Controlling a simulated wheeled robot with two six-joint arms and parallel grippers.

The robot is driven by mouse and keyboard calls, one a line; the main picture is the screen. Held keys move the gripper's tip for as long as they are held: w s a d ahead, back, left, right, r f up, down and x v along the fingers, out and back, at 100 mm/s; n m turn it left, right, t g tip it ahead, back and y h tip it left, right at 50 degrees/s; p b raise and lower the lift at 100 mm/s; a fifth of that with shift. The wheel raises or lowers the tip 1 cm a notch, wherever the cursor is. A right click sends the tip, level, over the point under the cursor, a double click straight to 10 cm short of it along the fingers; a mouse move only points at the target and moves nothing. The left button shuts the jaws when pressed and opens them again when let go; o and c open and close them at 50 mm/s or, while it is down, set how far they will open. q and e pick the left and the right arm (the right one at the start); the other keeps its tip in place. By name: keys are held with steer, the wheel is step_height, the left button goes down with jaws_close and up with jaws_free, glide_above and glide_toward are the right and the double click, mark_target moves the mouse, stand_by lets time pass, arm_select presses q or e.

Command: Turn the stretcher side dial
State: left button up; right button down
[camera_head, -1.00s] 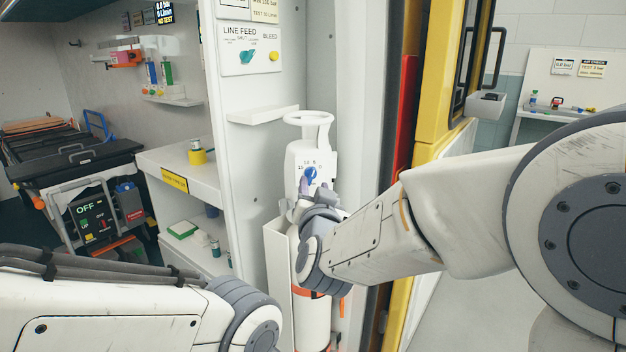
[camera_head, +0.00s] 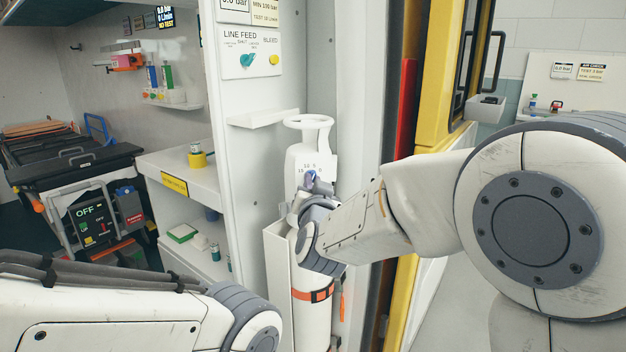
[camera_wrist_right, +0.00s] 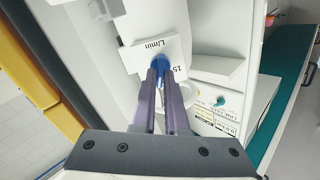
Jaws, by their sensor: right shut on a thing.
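The blue dial (camera_head: 312,174) sits on a white plate with a number scale, on the front of a white gas cylinder (camera_head: 313,323) with a ring-shaped top. My right gripper (camera_head: 309,184) is at the dial, partly hidden by its own wrist. In the right wrist view, its two fingers (camera_wrist_right: 160,76) close on the blue dial (camera_wrist_right: 160,60), and the plate beside it reads L/min. The dial's exact setting is hidden by the fingers. My left arm shows at the lower left, but its gripper is out of view.
The stretcher (camera_head: 70,150) with an OFF panel (camera_head: 88,215) stands at the far left. A wall panel (camera_head: 250,52) has a teal knob and a yellow knob. A small shelf (camera_head: 262,117) juts out left of the cylinder. A yellow door frame (camera_head: 436,90) stands right.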

steer(key=shift+f, duration=0.1)
steer(key=m+b, duration=0.7)
steer(key=m, duration=0.1)
stand_by(0.4)
stand_by(0.5)
steer(key=c, duration=0.9)
jaws_free()
steer(key=shift+c, duration=0.2)
